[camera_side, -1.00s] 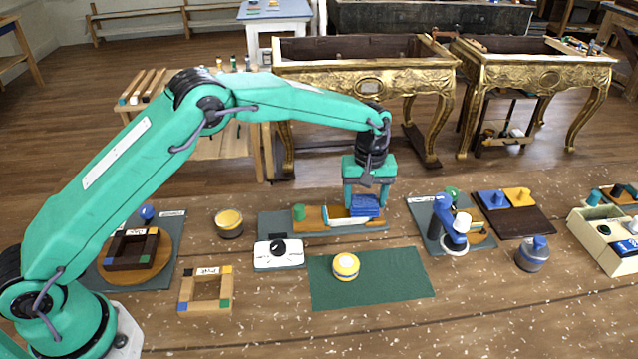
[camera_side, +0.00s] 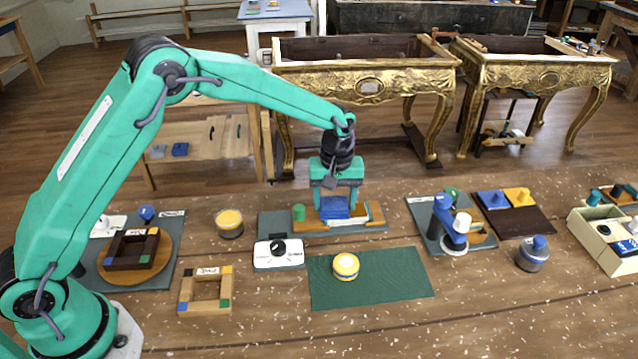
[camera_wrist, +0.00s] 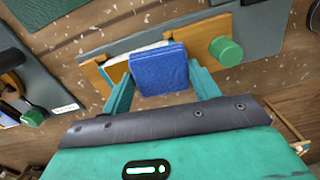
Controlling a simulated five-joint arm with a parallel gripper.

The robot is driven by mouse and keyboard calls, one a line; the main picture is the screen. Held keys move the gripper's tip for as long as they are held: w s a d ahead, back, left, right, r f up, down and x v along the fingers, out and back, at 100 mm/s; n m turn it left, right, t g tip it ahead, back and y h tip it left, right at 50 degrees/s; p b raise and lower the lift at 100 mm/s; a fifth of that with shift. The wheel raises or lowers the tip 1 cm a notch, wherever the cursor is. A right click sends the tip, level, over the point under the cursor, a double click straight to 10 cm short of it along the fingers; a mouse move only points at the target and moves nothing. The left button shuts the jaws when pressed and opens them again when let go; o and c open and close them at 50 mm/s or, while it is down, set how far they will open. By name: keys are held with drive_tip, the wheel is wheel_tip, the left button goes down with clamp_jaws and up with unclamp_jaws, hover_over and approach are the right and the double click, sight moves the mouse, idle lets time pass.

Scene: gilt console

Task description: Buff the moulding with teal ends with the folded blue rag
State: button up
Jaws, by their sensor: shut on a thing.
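My gripper (camera_side: 336,205) is shut on the folded blue rag (camera_side: 335,208), a thick square pad, and points down over a wooden holder (camera_side: 358,222) on a grey board. The rag also shows between the fingers in the wrist view (camera_wrist: 160,70). A pale moulding strip (camera_side: 376,211) lies in the holder, and its right part shows beside the rag. The strip also shows in the wrist view (camera_wrist: 140,52), partly under the rag.
A green knob (camera_side: 298,212) stands at the holder's left end. A white dial box (camera_side: 278,254) and a yellow-lidded tin (camera_side: 345,266) on a green mat (camera_side: 395,280) are in front. A blue clamp-like device (camera_side: 447,222) stands to the right. Another tin (camera_side: 229,223) stands left.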

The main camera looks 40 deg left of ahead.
sight(362, 210)
drive_tip(key=shift+s+a, duration=0.4)
drive_tip(key=shift+s, duration=0.1)
drive_tip(key=shift+w+d, duration=2.75)
drive_tip(key=shift+w, duration=0.05)
drive_tip(key=shift+w+d+r, duration=0.15)
drive_tip(key=shift+w+d, duration=0.05)
wheel_tip(362, 210, up, 8)
drive_tip(key=shift+f, duration=0.25)
drive_tip(key=shift+s, duration=0.1)
